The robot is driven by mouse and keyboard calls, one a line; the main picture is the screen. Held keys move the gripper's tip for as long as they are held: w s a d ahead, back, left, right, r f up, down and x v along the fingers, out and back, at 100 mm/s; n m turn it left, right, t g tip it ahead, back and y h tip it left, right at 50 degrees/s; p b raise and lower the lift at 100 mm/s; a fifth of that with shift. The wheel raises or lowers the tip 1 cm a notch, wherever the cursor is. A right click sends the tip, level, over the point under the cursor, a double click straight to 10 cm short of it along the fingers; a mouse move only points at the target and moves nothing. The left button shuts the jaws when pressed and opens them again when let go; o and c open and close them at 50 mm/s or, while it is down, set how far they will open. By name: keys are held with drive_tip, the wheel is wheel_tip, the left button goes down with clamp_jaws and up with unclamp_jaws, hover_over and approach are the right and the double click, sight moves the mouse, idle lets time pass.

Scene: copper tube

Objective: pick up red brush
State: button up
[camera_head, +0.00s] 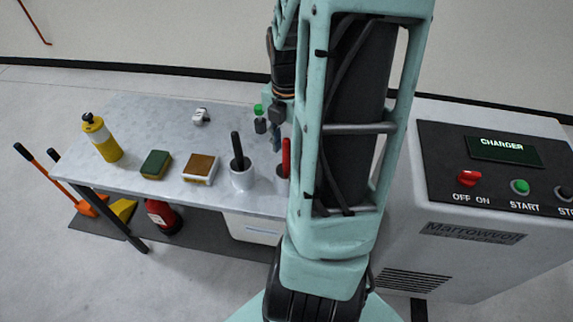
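The red brush (286,156) stands upright with its red handle up in a white cup (281,184) near the front edge of the grey table. My arm hides the right side of the cup. My gripper (268,132) is above the table, just behind and slightly left of the red handle in the picture. Its dark fingertips look apart, with nothing visible between them. It does not appear to touch the brush, but the depth between them is hard to tell.
A black-handled brush (237,148) stands in another white cup (242,179) to the left. A brown-topped block (200,167), green sponge (156,164), yellow bottle (103,139) and small white item (200,116) are on the table (165,118). A charger console (475,240) stands right.

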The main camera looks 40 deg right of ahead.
sight(286, 157)
wheel_tip(286, 157, down, 4)
drive_tip(key=shift+a+r+b, duration=0.1)
drive_tip(key=shift+b, duration=0.2)
clamp_jaws()
